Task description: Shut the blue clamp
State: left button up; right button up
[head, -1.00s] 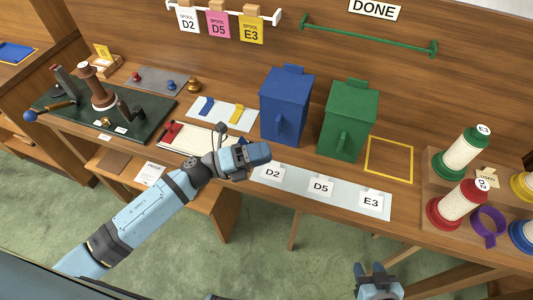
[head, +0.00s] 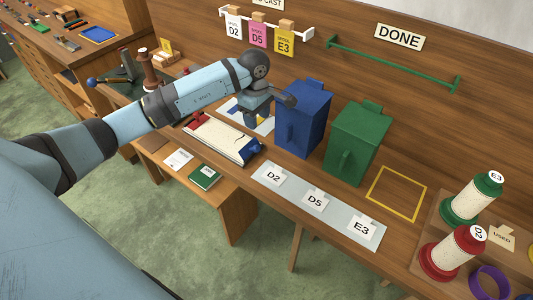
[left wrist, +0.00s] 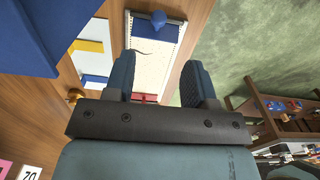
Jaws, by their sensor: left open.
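The blue clamp (head: 250,151) sits at the right end of a long cream tray (head: 220,138) on the bench. In the left wrist view the blue clamp (left wrist: 158,19) is at the top, beyond the fingertips. I cannot tell how far its lever is closed. A red clamp (left wrist: 145,98) is at the tray's other end, partly hidden by my gripper. My left gripper (head: 258,120) points down behind the tray, left of the blue bin. In the wrist view its fingers (left wrist: 160,75) are apart with nothing gripped. My right gripper is not in view.
The blue bin (head: 302,118) stands close to the right of my left gripper, with a green bin (head: 355,143) beyond. A label strip (head: 337,224) lies along the front edge. Thread spools (head: 471,196) stand at the right. A yellow outline (head: 398,193) encloses bare bench.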

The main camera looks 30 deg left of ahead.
aim_at(257, 148)
pick_arm(q)
jog(key=f, duration=0.4)
jog(key=f+p, duration=0.1)
jog(key=f, duration=0.3)
jog(key=f+p, duration=0.1)
jog(key=f, duration=0.3)
jog(key=shift+a+f, duration=0.35)
jog(key=shift+f, duration=0.5)
jog(key=c, duration=0.9)
jog(key=shift+o, duration=0.2)
jog(key=shift+w, duration=0.1)
